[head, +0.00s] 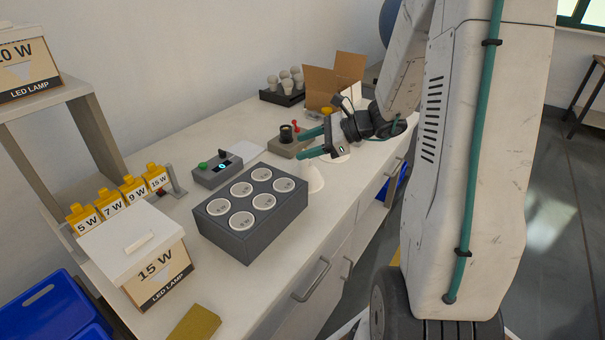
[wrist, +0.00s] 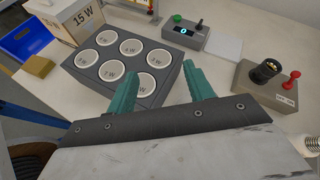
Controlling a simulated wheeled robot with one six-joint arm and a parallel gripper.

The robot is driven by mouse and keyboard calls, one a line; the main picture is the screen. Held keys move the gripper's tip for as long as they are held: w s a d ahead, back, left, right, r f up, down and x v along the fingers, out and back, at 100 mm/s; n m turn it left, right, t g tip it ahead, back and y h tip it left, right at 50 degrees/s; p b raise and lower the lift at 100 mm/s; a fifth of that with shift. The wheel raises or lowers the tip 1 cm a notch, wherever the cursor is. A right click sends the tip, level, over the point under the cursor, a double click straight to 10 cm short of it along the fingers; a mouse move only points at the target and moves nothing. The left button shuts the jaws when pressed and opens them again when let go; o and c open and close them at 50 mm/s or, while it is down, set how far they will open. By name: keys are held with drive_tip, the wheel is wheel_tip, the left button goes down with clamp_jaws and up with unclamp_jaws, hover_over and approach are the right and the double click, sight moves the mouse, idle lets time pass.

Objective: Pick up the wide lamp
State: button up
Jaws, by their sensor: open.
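My gripper (head: 301,144) is open, with its two teal fingers apart and nothing visible between them; in the wrist view the fingertips (wrist: 160,73) point toward the grey block and control box. In the head view a white flared lamp (head: 315,180) stands on the bench just below and beyond the fingers, near the front edge. It looks like the wide lamp, but its top is partly hidden by my gripper. Another pale shape (head: 340,157) shows partly behind my gripper. A white ribbed piece (wrist: 313,145) is cut off at the wrist view's right edge.
A grey block with several round white-rimmed wells (head: 236,241) stands on the bench. Behind it are a control box (head: 218,172) and a socket unit with a red lever (head: 288,144). A bulb rack (head: 282,97) and open carton (head: 333,80) stand far back; a 15 W box (head: 155,277) stands front left.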

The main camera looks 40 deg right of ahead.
sight(306, 166)
drive_tip(key=w+d+f+m+t+h, duration=0.25)
drive_tip(key=d+f+m, duration=0.25)
drive_tip(key=d, duration=0.4)
drive_tip(key=shift+m+t, duration=0.35)
drive_tip(key=shift+m, duration=0.15)
drive_tip(key=x, duration=0.4)
drive_tip(key=s+a+x, duration=0.1)
drive_tip(key=x, duration=0.1)
drive_tip(key=shift+w+f, duration=0.1)
drive_tip(key=shift+f, duration=0.35)
drive_tip(key=shift+w+a+f, duration=0.15)
drive_tip(key=shift+w+a, duration=0.05)
drive_tip(key=shift+w, duration=0.25)
clamp_jaws()
